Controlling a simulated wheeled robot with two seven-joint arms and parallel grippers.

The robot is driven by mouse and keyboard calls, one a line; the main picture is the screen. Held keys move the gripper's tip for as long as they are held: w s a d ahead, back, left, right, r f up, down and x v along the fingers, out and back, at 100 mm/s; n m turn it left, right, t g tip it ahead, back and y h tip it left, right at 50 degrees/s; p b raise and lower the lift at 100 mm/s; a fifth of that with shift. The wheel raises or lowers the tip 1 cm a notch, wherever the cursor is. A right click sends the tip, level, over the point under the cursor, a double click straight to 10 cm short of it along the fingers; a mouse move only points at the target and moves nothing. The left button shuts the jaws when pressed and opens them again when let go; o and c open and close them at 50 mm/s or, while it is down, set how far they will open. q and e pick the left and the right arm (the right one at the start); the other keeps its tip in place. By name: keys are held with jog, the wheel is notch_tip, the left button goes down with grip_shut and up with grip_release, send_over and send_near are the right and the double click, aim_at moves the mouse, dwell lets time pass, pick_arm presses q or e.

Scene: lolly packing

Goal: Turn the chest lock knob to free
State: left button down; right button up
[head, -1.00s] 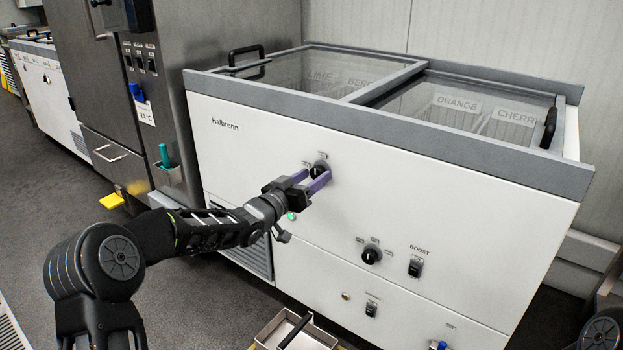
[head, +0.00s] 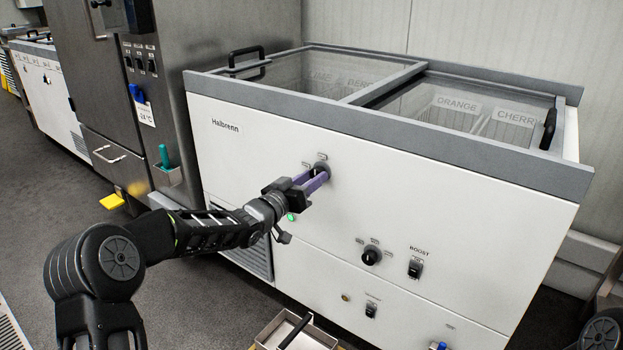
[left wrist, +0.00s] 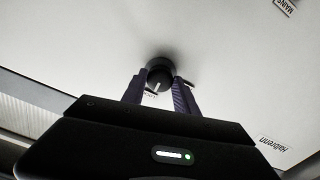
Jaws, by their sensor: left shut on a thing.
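A round black knob (head: 321,169) sits on the upper white front panel of the chest freezer, with small labels around it. My left gripper (head: 317,176) is shut on this knob, its purple fingers on either side. In the left wrist view the knob (left wrist: 159,73) shows between the two fingertips of the left gripper (left wrist: 160,82). A pale pointer mark on the knob points down in that view, toward a small label partly hidden behind the fingers. The label is too small to read surely. My right gripper is not in view.
Lower on the panel are another black knob (head: 371,257), a BOOST switch (head: 415,268) and a further switch (head: 371,310). A green light (head: 291,217) glows below my left gripper. An open tray (head: 270,331) is at the bottom. A steel cabinet (head: 230,60) stands left.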

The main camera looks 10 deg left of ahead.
pick_arm(q)
jog(key=shift+r+n+p, duration=0.15)
jog(key=shift+n+p, duration=0.75)
jog(key=shift+p, duration=0.15)
jog(key=shift+n+p, duration=1.1)
jog(key=shift+n, duration=0.1)
jog(key=n+p, duration=0.2)
jog(key=shift+n, duration=0.3)
jog(key=n+p, duration=0.2)
jog(key=n, duration=0.9)
jog(key=shift+p, duration=0.35)
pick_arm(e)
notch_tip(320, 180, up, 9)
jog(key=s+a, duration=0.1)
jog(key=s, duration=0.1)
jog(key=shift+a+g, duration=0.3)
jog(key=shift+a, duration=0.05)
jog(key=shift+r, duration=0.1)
pick_arm(q)
jog(key=c, duration=0.9)
grip_release()
jog(key=shift+c, duration=0.2)
